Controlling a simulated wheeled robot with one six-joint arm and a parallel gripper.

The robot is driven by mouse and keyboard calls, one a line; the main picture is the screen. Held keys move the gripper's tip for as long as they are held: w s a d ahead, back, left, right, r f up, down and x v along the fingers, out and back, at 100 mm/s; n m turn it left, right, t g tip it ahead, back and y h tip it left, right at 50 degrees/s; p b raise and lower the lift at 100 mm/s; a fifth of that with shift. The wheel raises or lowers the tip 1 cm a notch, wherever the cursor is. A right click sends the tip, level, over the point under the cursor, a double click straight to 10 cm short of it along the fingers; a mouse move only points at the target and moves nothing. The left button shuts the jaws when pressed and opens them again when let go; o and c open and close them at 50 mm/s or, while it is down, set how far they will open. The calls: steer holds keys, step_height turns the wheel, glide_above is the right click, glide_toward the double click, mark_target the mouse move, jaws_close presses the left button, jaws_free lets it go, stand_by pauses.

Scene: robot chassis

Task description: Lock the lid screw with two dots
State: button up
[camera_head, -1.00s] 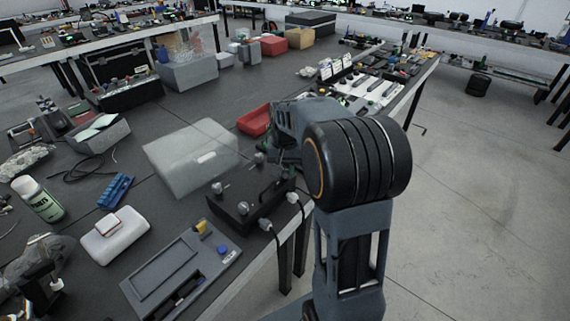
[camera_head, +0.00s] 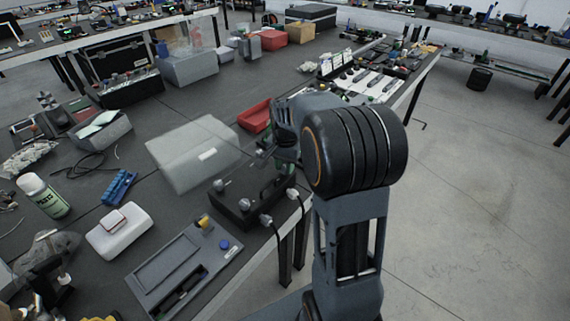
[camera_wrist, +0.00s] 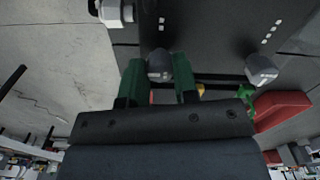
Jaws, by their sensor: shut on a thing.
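The black box (camera_head: 245,210) with its lid and several grey screw knobs lies near the table's right edge. It also fills the upper part of the wrist view (camera_wrist: 215,45). My gripper (camera_wrist: 158,74) has its two green fingers on either side of a grey lid screw (camera_wrist: 158,62) and is shut on it. Two small white dots (camera_wrist: 162,24) show on the lid just beyond this screw. Another grey screw (camera_wrist: 262,69) stands to the right, near a row of several dots (camera_wrist: 270,32). In the head view my arm partly hides the gripper.
A red tray (camera_head: 256,116) lies behind the box, and a translucent case (camera_head: 190,155) to its left. A grey device (camera_head: 180,268) with a yellow and a blue knob lies in front. Floor is open to the right.

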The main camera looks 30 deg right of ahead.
mark_target(285, 165)
steer(key=o, duration=0.9)
steer(key=shift+r, duration=0.1)
step_height(285, 165, up, 14)
steer(key=shift+f+p, duration=0.2)
steer(key=shift+p, duration=0.7)
steer(key=shift+s+a+f+n+t+p, duration=0.1)
steer(key=shift+s+a+n+t+p, duration=0.5)
steer(key=shift+s+a+n+p, duration=1.45)
steer(key=shift+s+a+f+n+t+p, duration=0.2)
steer(key=shift+s+a+n+t, duration=0.75)
steer(key=shift+s, duration=2.4)
steer(key=shift+s+a+f+n+t+p, duration=0.1)
steer(key=shift+s+a+n+t+p, duration=0.15)
steer(key=shift+s+a+n+p, duration=1.7)
